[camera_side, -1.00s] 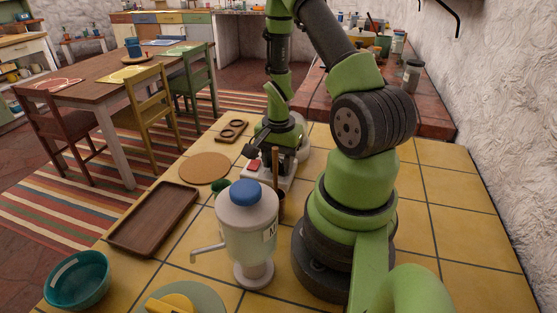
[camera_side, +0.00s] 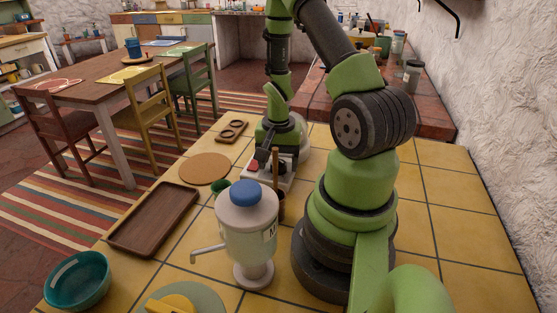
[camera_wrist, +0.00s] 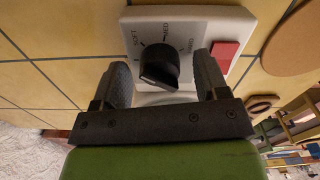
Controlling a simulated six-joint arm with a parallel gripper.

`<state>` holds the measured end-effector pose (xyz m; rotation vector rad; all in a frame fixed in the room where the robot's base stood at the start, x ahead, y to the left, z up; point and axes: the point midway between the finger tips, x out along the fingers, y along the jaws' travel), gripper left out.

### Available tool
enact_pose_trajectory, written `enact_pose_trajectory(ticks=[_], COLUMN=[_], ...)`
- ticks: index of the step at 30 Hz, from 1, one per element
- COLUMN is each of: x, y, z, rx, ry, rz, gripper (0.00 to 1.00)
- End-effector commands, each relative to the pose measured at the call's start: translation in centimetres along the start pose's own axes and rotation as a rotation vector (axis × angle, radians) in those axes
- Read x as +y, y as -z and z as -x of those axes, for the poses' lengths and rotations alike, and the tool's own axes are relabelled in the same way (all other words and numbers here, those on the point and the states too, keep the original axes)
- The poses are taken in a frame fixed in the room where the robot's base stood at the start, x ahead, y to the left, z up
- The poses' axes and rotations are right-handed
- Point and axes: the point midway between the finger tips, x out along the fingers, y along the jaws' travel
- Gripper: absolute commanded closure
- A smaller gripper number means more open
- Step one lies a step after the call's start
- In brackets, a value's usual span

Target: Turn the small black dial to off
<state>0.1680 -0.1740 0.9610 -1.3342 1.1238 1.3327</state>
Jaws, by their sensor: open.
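The small black dial (camera_wrist: 158,66) sits on a pale appliance (camera_wrist: 212,22) with a red button (camera_wrist: 224,54) beside it. Markings around the dial seem to read SOFT, MED and HARD; I see no off mark. My gripper (camera_wrist: 161,72) is open, with one finger on each side of the dial and gaps showing between. I cannot tell how deep the fingertips reach. In the side view the appliance (camera_side: 284,184) shows below my gripper, with its red button (camera_side: 252,166); the dial is not clearly seen there.
A white dispenser with a blue lid (camera_side: 245,225) and a dark cup with a wooden utensil (camera_side: 279,205) stand in front of the appliance. A round cork mat (camera_side: 205,168), a two-hole wooden holder (camera_side: 232,131) and a brown tray (camera_side: 118,240) lie to the left.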

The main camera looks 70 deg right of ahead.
Motion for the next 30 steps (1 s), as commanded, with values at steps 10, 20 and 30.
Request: enact_pose_trajectory(ticks=[10,20,30], x=[-0.1,-0.1,0.0], y=[0.1,0.1,0.0], z=[3.2,8.5,10.0], rx=[0.007,0.005,-0.001], ry=[0.004,0.003,0.000], rz=[0.000,0.000,0.001], gripper=[0.33,0.33,0.33])
